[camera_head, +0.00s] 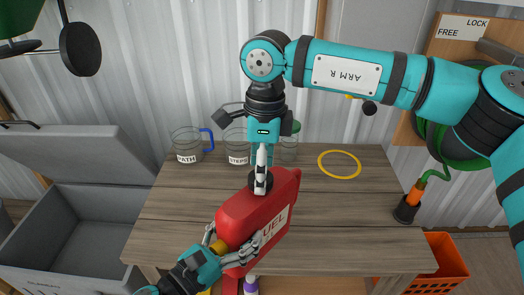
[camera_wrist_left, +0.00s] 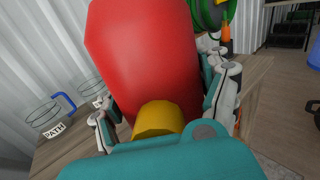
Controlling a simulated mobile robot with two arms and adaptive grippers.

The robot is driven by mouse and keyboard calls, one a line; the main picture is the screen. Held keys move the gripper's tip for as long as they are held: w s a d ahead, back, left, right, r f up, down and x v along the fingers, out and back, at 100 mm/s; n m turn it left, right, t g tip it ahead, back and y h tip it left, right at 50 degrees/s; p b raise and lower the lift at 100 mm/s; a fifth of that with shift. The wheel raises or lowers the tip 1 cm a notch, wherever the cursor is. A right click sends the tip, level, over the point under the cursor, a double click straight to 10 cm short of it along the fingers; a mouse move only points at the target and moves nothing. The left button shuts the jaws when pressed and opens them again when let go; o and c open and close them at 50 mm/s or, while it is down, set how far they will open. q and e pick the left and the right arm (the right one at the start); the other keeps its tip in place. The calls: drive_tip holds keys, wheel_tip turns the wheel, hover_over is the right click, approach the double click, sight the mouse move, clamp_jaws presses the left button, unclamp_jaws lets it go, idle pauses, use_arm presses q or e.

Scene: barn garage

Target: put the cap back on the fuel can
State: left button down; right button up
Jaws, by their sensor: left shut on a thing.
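The red fuel can (camera_head: 254,222) is tilted over the workbench, its label facing right. My left gripper (camera_head: 231,248) is shut on the can near a yellow cylindrical part (camera_head: 218,247). In the left wrist view, the can (camera_wrist_left: 150,55) fills the middle, with the fingers on both sides of the yellow part (camera_wrist_left: 158,119). A black round cap (camera_head: 253,184) is at the can's upper end. My right gripper (camera_head: 262,180) points down at it, one finger overlapping its front. Its fingers are seen edge-on, so their opening is hidden. I cannot tell whether the cap is seated.
Clear jars, one labelled PATH (camera_head: 187,147), stand along the bench's back, beside a yellow ring (camera_head: 339,165). A grey open case (camera_head: 65,235) is at left, an orange crate (camera_head: 440,262) at lower right. The bench's right part (camera_head: 360,215) is clear.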

drive_tip(key=shift+f, duration=0.7)
drive_tip(key=c, duration=1.2)
drive_tip(key=shift+c, duration=0.2)
drive_tip(key=o, duration=1.4)
drive_tip(key=shift+c, duration=0.2)
drive_tip(key=shift+r, duration=0.1)
wheel_tip(320, 180, up, 12)
drive_tip(key=shift+w+d, duration=0.25)
drive_tip(key=shift+w, duration=0.05)
